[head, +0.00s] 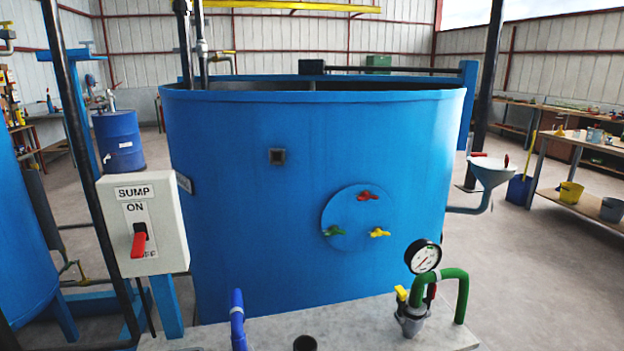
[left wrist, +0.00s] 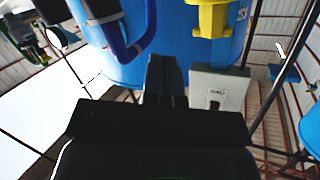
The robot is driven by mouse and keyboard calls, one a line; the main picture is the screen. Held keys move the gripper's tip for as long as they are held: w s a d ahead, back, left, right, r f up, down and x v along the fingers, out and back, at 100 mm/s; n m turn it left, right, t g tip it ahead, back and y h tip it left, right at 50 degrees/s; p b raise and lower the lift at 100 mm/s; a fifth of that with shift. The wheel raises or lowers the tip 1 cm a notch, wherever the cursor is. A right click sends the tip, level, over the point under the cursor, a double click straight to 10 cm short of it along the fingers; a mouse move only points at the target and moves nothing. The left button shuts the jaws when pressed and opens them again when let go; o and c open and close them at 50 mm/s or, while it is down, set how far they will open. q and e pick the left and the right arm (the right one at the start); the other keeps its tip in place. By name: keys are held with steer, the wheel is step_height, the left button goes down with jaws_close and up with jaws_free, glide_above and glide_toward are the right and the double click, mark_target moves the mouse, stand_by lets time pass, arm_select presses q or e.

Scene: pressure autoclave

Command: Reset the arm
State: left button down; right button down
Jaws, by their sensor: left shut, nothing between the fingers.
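My left gripper (left wrist: 166,75) shows in the left wrist view with its two dark fingers together and nothing between them. It points toward the blue tank (left wrist: 180,45). The grey sump switch box (left wrist: 228,82) is just right of the fingers in that view, apart from them as far as I can see. In the head view neither gripper shows. There the switch box (head: 143,222) stands at left, its red lever (head: 139,242) hanging down from the switch between the ON and OFF labels. My right gripper is in neither view.
The large blue tank (head: 300,200) fills the middle, with red, green and yellow handles on a round plate (head: 345,230). A pale bench (head: 360,325) in front carries a gauge (head: 422,256), green pipe (head: 455,284) and blue pipe (head: 237,318). Open floor lies to the right.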

arm_select(q)
steer(key=s+a+f+n+g+y, duration=0.1)
steer(key=s+f+n+g, duration=0.1)
steer(key=s+f, duration=0.5)
steer(key=s+f+n+g+y, duration=0.1)
steer(key=s+f+n+g, duration=0.1)
steer(key=s+f, duration=0.5)
steer(key=s+n, duration=0.1)
steer(key=s, duration=0.3)
steer(key=shift+s+a+f+y, duration=0.15)
steer(key=shift+s+a+y, duration=0.25)
